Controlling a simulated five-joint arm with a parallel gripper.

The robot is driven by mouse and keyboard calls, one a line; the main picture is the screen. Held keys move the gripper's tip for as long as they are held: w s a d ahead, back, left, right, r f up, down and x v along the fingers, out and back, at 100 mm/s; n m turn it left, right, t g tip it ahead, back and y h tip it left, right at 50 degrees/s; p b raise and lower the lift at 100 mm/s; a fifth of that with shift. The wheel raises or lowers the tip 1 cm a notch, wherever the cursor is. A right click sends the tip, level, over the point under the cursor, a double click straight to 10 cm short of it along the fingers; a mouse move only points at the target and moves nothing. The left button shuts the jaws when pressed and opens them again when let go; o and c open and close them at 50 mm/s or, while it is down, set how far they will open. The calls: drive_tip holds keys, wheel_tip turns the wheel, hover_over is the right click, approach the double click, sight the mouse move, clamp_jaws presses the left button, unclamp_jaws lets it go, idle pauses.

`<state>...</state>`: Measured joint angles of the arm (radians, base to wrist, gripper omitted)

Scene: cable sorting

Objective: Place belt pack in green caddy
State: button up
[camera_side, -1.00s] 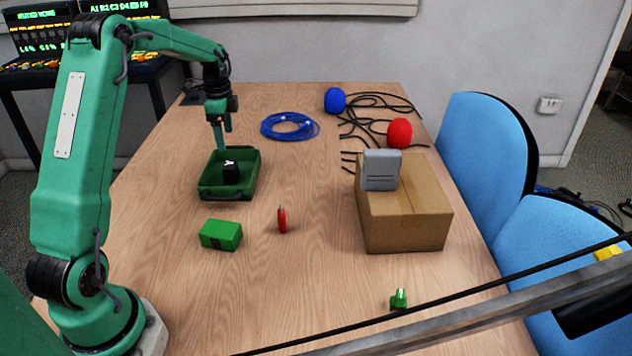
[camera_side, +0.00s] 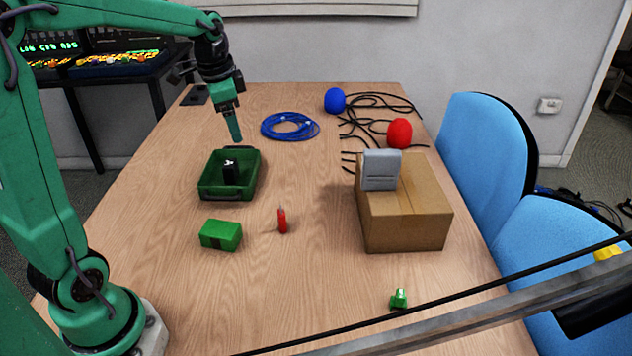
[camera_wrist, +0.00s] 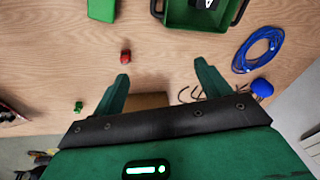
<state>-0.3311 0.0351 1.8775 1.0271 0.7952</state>
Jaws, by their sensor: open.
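The green caddy (camera_side: 207,188) is an open tray on the table, left of centre in the side view. The black belt pack (camera_side: 231,171) with a white mark stands inside it. My gripper (camera_side: 236,138) is above and behind the caddy, clear of it and holding nothing. In the wrist view, the fingers of my gripper (camera_wrist: 163,82) are spread apart. The caddy (camera_wrist: 185,22) shows at the top edge there, with part of the belt pack (camera_wrist: 205,4) inside.
A green box (camera_side: 221,235) and a red object (camera_side: 282,220) lie in front of the caddy. A blue cable coil (camera_side: 290,126) lies behind it. A cardboard box (camera_side: 405,220) bearing a grey case (camera_side: 381,169) stands at right, near black cables (camera_side: 365,125), red and blue balls.

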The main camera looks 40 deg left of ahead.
drive_tip(key=s+d+n+t, duration=0.3)
drive_tip(key=s+d+n, duration=0.2)
drive_tip(key=s+d, duration=0.8)
drive_tip(key=s, duration=0.3)
drive_tip(key=shift+s+d+r+h, duration=0.2)
drive_tip(key=shift+s+h, duration=0.05)
drive_tip(key=shift+h, duration=0.15)
